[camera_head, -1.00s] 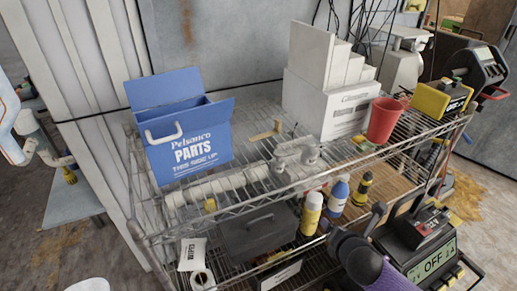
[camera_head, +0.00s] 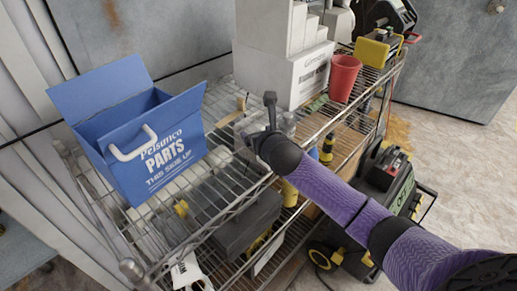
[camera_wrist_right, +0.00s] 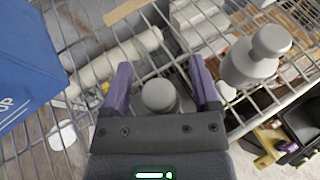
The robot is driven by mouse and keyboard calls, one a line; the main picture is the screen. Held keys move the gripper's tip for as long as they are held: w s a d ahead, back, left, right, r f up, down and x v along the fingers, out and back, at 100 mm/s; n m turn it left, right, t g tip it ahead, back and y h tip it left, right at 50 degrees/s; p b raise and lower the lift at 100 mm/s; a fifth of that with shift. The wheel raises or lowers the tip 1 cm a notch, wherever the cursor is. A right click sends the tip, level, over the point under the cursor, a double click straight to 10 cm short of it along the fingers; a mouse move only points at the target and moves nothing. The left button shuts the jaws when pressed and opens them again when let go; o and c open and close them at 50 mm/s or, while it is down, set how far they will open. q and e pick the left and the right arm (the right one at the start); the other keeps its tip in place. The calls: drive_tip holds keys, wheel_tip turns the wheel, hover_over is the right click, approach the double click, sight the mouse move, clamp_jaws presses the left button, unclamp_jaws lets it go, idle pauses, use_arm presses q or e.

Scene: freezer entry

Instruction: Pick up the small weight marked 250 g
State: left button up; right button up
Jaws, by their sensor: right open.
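A small grey weight with a round knob (camera_wrist_right: 158,96) stands on the wire shelf, between the fingers of my right gripper (camera_wrist_right: 162,84) in the right wrist view. The fingers are apart, one on either side of it, and I see no clear contact. A larger grey weight (camera_wrist_right: 252,60) stands just to the right, outside the fingers. No marking can be read on either weight. In the head view my right gripper (camera_head: 262,122) is over the top shelf and hides most of the weights. My left gripper is not in view.
A blue parts box (camera_head: 145,135) stands on the wire shelf (camera_head: 222,100) to the left. A white carton (camera_head: 285,75) and a red cup (camera_head: 344,78) stand behind and to the right. A dark case (camera_head: 235,215) sits on the lower shelf.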

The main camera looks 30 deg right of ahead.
clamp_jaws()
idle(0.3)
